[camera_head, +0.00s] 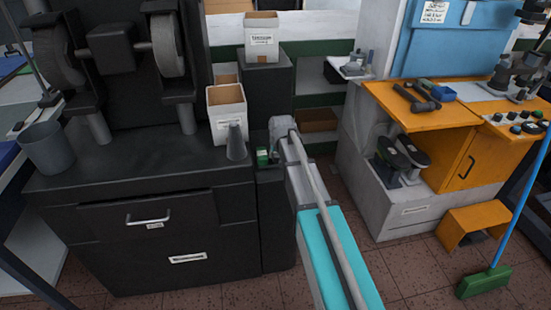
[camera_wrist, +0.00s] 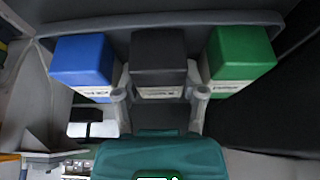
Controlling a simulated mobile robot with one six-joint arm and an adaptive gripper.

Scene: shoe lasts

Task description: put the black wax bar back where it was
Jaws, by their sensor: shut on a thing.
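In the wrist view the black wax bar (camera_wrist: 158,62) stands between a blue bar (camera_wrist: 82,60) and a green bar (camera_wrist: 240,55), all in a row inside a grey tray (camera_wrist: 160,27). My gripper (camera_wrist: 158,95) has one finger on each side of the black bar and is shut on it. Pale labels show on the near faces of the bars. Whether the black bar's underside touches the tray floor cannot be told. In the head view the green bar (camera_head: 262,155) shows beside my gripper, while the black bar is hidden.
A black grinder cabinet (camera_head: 155,195) stands at the left, with an open white carton (camera_head: 226,115) and a grey cone (camera_head: 236,142) on it. An orange bench (camera_head: 440,115) with tools stands at the right. A green broom (camera_head: 485,280) stands on the tiled floor.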

